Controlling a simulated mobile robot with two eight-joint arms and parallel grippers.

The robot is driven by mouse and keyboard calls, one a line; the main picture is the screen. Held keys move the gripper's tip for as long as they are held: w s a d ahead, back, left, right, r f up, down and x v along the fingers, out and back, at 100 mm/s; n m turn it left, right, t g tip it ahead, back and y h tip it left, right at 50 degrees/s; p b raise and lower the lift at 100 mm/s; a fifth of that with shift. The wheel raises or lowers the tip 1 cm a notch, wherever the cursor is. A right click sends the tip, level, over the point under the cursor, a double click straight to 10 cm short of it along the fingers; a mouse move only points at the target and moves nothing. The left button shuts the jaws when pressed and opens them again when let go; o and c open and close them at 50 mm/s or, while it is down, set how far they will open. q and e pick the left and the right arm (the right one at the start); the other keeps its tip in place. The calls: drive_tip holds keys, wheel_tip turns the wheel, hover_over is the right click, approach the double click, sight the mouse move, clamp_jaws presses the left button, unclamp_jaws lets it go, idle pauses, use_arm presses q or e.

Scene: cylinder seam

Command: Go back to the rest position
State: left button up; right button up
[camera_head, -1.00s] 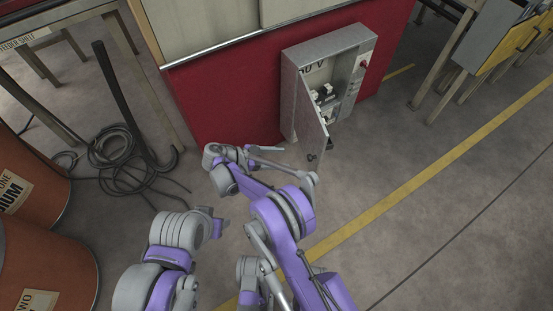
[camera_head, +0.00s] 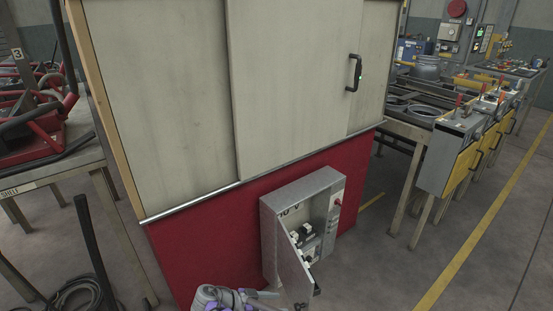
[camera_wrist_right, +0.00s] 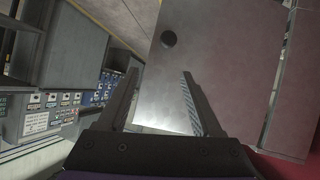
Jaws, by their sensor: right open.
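My right gripper (camera_wrist_right: 160,74) is open in the right wrist view, with nothing between its two dark fingers. Beyond the fingers is a flat greyish panel (camera_wrist_right: 225,85) with a round dark spot; I cannot tell if a finger touches it. In the head view, a grey and purple piece of my arm shows at the bottom edge, just left of the open door (camera_head: 293,277) of a grey electrical box (camera_head: 268,235). My left gripper is in neither view.
The box is on a red wall (camera_head: 200,250) below pale sliding panels (camera_head: 160,90). A workbench (camera_head: 410,130) stands at right, a shelf table (camera_head: 60,165) at left. Cable coils (camera_head: 75,295) lie on the floor at lower left. Open floor with a yellow line (camera_head: 480,235) lies at lower right.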

drive_tip(key=s+d+r+n+g+y, duration=0.1)
drive_tip(key=s+d+r+n+y, duration=0.2)
drive_tip(key=s+d+r, duration=0.4)
drive_tip(key=s+d+r+n+g+y, duration=0.1)
drive_tip(key=s+d+r+n+y, duration=0.25)
drive_tip(key=d, duration=0.45)
drive_tip(key=s+d+n+t+y, duration=0.25)
drive_tip(key=s+n+y, duration=0.25)
drive_tip(key=s, duration=1.4)
use_arm(q)
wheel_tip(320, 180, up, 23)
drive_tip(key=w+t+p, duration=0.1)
drive_tip(key=p, duration=1.9)
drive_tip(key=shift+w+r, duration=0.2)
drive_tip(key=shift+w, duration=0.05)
use_arm(e)
wheel_tip(320, 180, up, 24)
drive_tip(key=w, duration=0.1)
drive_tip(key=shift+w+d+r+t, duration=0.15)
drive_tip(key=shift+w+d+t, duration=0.25)
drive_tip(key=shift+d+t, duration=0.05)
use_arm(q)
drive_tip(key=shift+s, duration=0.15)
use_arm(e)
drive_tip(key=shift+s+n, duration=0.15)
drive_tip(key=shift+n, duration=0.1)
